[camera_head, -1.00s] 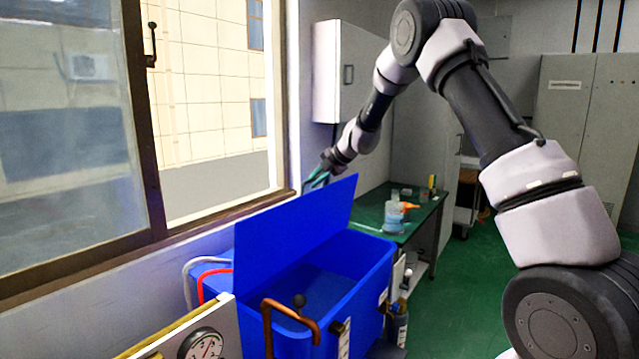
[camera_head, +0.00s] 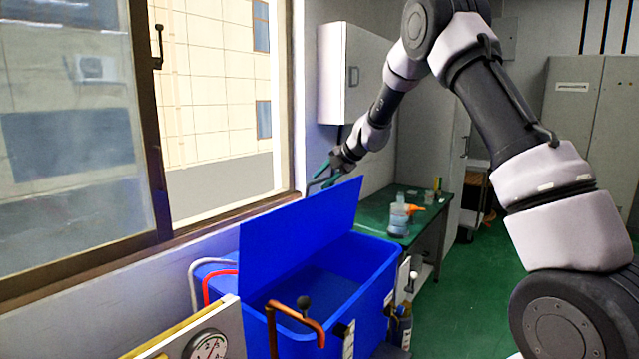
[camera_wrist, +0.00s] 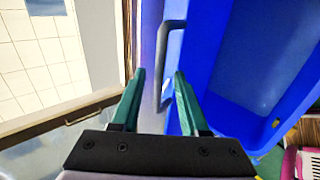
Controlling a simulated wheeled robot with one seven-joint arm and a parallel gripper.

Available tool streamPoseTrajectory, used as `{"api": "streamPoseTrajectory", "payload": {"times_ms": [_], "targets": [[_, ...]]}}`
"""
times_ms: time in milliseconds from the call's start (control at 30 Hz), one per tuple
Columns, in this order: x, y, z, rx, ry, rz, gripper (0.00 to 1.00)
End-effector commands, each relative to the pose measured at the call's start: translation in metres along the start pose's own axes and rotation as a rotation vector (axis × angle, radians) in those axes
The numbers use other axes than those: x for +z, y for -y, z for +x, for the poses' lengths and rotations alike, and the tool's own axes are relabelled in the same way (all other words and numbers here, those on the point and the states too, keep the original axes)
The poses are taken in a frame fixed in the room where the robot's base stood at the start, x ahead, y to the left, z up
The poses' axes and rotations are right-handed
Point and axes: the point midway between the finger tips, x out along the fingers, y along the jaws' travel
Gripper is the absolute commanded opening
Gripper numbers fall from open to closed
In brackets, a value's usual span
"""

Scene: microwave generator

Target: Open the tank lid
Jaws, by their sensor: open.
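The blue tank (camera_head: 375,290) stands below the window, and its inside shows from above. Its flat blue lid (camera_head: 295,235) is raised and stands steeply tilted along the window side. My gripper (camera_head: 322,180) is at the lid's upper right corner, on the window side. In the wrist view my gripper (camera_wrist: 160,85) has its two green fingers spread apart. A grey bar handle (camera_wrist: 163,60) on the lid appears between and ahead of the fingertips. I cannot tell whether a finger touches the lid. The wrist view also shows the tank's open inside (camera_wrist: 260,60) at right.
The window frame and sill (camera_head: 225,215) run close behind the lid. A pressure gauge (camera_head: 208,347) and a brown bent pipe (camera_head: 297,318) stand in front of the tank. A green table (camera_head: 418,225) with a bottle (camera_head: 398,217) is beyond it. Green floor is free at right.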

Motion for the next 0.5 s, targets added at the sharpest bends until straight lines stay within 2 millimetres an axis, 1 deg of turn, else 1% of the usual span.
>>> {"api": "streamPoseTrajectory", "payload": {"times_ms": [33,100,300,400,500], "targets": [[0.000,-0.001,-0.012,0.003,0.002,-0.001,0.44],[0.000,-0.002,-0.027,0.003,0.002,0.000,0.44],[0.000,-0.001,-0.064,0.001,0.000,0.000,0.44],[0.000,-0.001,-0.076,0.002,0.000,0.000,0.44],[0.000,-0.001,-0.084,0.001,0.000,-0.001,0.44]]}}
